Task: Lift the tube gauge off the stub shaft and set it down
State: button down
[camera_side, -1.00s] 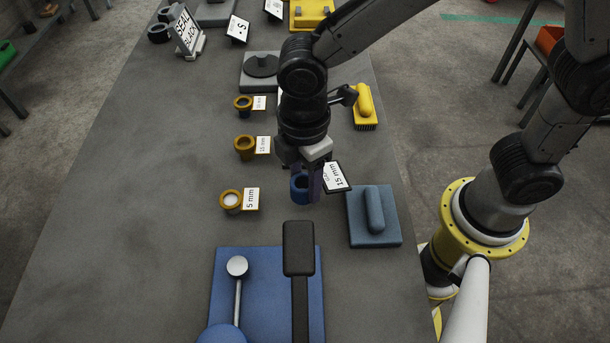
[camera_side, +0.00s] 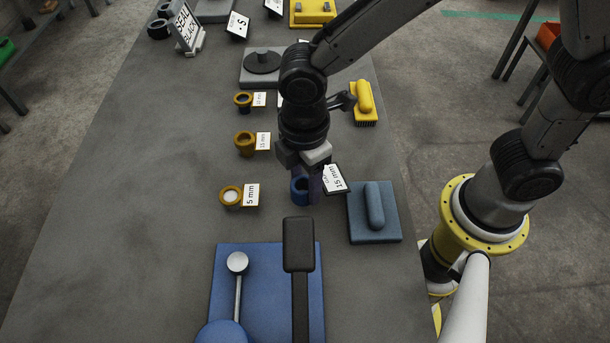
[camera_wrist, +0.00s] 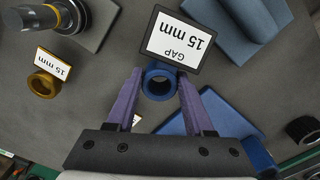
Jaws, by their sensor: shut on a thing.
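The blue tube gauge (camera_wrist: 159,84), a short ring with a "GAP 15 mm" tag (camera_wrist: 175,42), is between the purple fingers of my gripper (camera_wrist: 159,92), which is shut on it. In the side view the gauge (camera_side: 299,188) is low over the bench, left of the blue-grey block; I cannot tell whether it touches the bench. A dark shaft (camera_wrist: 72,14) on a grey base, likely the stub shaft, stands apart from the gauge at the top left of the wrist view. My arm seems to hide it in the side view.
The blue-grey handled block (camera_side: 374,212) lies right of the gauge. A blue plate with a lever (camera_side: 237,265) is nearer the camera. Brown collars with tags (camera_side: 231,197) (camera_side: 245,143) stand to the left. Bare bench (camera_side: 130,200) spreads farther left.

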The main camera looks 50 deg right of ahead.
jog(key=shift+f, duration=0.35)
dwell(0.3)
jog(key=shift+f, duration=0.55)
jog(key=shift+f, duration=0.15)
dwell(0.3)
jog(key=shift+c, duration=1)
grip_release()
jog(key=shift+o, duration=1)
